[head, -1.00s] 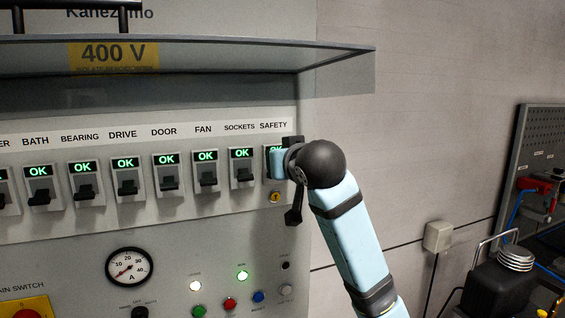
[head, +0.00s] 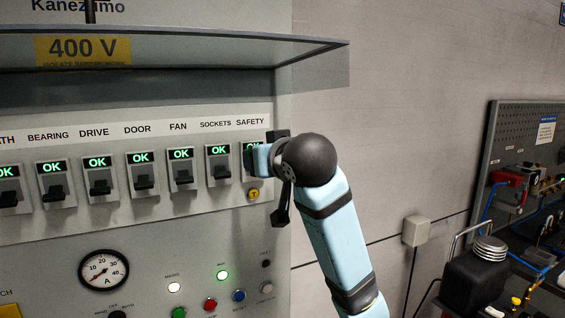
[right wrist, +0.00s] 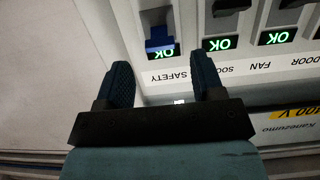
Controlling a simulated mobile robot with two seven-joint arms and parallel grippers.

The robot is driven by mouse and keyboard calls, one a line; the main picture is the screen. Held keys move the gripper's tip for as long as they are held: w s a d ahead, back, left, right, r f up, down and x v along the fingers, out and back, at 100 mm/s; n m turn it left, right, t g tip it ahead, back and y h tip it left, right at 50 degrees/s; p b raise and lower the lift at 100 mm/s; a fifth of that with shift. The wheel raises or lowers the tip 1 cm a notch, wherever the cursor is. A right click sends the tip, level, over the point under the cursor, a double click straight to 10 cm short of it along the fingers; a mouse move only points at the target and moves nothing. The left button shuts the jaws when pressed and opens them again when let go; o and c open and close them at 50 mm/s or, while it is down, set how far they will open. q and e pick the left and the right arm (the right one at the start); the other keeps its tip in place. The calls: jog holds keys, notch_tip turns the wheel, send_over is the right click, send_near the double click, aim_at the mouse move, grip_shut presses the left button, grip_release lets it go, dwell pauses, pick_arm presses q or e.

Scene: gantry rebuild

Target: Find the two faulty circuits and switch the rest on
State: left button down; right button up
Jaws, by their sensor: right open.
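A row of breaker switches on the grey panel (head: 60,230) shows in the head view. The DRIVE (head: 99,182), DOOR (head: 142,175), FAN (head: 181,170) and SOCKETS (head: 218,165) breakers show lit green OK displays and dark levers pointing down. BEARING (head: 54,185) looks the same. The SAFETY breaker is mostly hidden by my right arm; a bit of its green display shows. In the right wrist view, my right gripper (right wrist: 164,82) is open and empty, its fingers spread just short of the SAFETY breaker (right wrist: 156,20). A blue patch shows on that breaker. My left gripper is out of view.
A clear hood (head: 180,45) juts out above the breakers. An ammeter (head: 104,270) and several buttons and lamps sit below, with a yellow key lock (head: 253,195) under SAFETY.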

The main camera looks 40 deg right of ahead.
jog(key=v, duration=1)
